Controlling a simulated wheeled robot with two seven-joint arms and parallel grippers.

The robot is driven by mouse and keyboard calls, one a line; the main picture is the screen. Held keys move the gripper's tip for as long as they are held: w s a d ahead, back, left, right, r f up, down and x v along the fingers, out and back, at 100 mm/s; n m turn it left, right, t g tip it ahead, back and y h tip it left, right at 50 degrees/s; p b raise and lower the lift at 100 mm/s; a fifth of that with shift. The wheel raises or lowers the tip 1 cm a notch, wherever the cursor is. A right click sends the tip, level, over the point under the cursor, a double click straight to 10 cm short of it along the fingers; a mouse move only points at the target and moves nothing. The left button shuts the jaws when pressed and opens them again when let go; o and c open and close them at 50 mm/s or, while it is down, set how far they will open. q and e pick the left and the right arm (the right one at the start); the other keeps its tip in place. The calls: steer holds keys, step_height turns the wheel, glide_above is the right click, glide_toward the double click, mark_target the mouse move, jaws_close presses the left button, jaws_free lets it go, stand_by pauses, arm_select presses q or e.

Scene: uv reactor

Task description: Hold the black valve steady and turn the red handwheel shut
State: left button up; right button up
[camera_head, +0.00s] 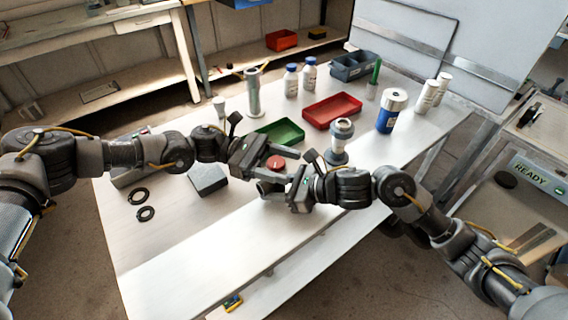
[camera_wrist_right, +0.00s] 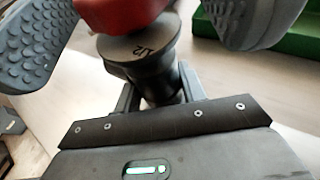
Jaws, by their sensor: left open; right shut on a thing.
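The red handwheel (camera_head: 276,162) sits on top of the black valve (camera_wrist_right: 140,52), over the middle of the table; the handwheel also shows at the top of the right wrist view (camera_wrist_right: 118,12). My right gripper (camera_head: 270,187) is shut on the valve's body below the handwheel, coming from the right. The valve looks upright and has a "1/2" mark. My left gripper (camera_head: 280,161) is open, with its fingers on either side of the handwheel. Its ridged pads show at left and right in the right wrist view, apart from the wheel. Most of the valve is hidden in the head view.
A green tray (camera_head: 280,132), a red tray (camera_head: 332,110) and a grey flanged part (camera_head: 341,140) stand close behind the grippers. The table's front is clear.

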arm_select(q)
steer(key=shift+s+d, duration=0.1)
steer(key=shift+d, duration=0.1)
steer(key=c, duration=1)
steer(key=shift+g, duration=0.4)
steer(key=m+g+y, duration=0.4)
steer(key=g, duration=0.1)
steer(key=shift+s+a+m+y, duration=0.15)
steer(key=shift+s+m+y, duration=0.15)
steer(key=shift+m, duration=0.1)
steer(key=shift+s+a+m+g+y, duration=0.1)
steer(key=shift+a+m+g+y, duration=0.05)
steer(key=shift+m+g+y, duration=0.95)
steer(key=shift+s+a+m+g+y, duration=0.15)
steer(key=shift+m+g+y, duration=0.6)
steer(key=shift+y, duration=0.65)
